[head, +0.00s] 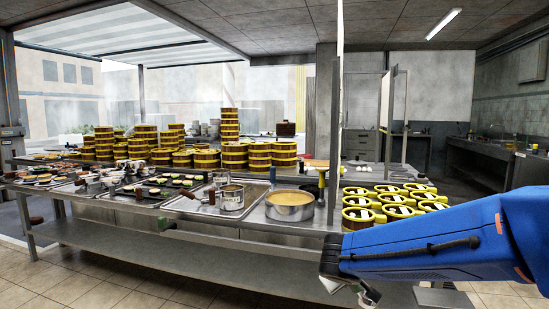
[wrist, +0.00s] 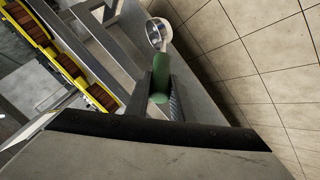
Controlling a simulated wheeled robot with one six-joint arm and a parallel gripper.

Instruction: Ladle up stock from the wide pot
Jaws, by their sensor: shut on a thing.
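The wide pot (head: 290,212) is a steel pot filled with tan-brown stock, standing on the counter near its front edge, in the middle of the head view. My gripper (head: 350,287) hangs low in front of the counter, to the right of the pot and below its rim. In the wrist view my gripper (wrist: 161,92) is shut on the green handle of a ladle (wrist: 160,72). The ladle's round metal bowl lies beyond the fingers, over the side of the grey surface and near the tiled floor in the picture. The ladle cannot be made out in the head view.
A smaller steel pot (head: 231,199) stands left of the wide pot. Yellow-banded round containers (head: 358,213) crowd the counter at right, and stacked steamers (head: 233,158) stand behind. A lower shelf (head: 150,240) runs under the counter. The tiled floor (head: 40,280) in front is clear.

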